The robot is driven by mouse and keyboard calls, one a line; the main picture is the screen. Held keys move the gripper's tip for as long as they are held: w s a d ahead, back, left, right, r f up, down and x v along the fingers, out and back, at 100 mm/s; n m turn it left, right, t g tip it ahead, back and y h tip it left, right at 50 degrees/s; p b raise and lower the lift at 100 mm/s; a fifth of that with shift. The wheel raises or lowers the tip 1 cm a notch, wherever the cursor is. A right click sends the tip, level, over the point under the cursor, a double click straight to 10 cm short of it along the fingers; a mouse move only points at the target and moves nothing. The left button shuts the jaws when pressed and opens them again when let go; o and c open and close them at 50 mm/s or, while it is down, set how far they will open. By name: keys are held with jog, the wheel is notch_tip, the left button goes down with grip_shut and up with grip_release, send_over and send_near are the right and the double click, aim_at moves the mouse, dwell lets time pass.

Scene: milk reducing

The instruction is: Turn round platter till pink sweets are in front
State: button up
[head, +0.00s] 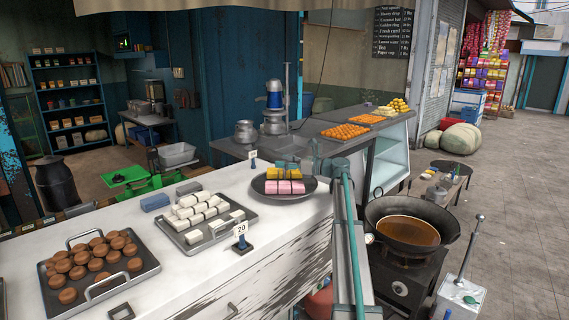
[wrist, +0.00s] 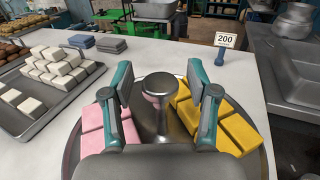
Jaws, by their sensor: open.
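The round dark platter (head: 258,187) lies on the white counter and carries pink sweets (head: 272,188) on its near side and yellow sweets (head: 291,173) behind them in the head view. In the wrist view, the platter (wrist: 72,153) has pink sweets (wrist: 93,143) on the left and yellow sweets (wrist: 240,132) on the right. A metal centre knob (wrist: 159,118) stands between the two groups. My gripper (wrist: 158,84) is open over the platter, one finger on each side of the knob with gaps visible. The fingers hide some sweets.
A tray of white sweets (head: 199,207) and a tray of brown sweets (head: 95,263) sit to the left on the counter. A price sign (wrist: 225,45) stands beyond the platter. A wok (head: 411,226) stands right of the counter.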

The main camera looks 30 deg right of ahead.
jog(key=v, duration=1.2)
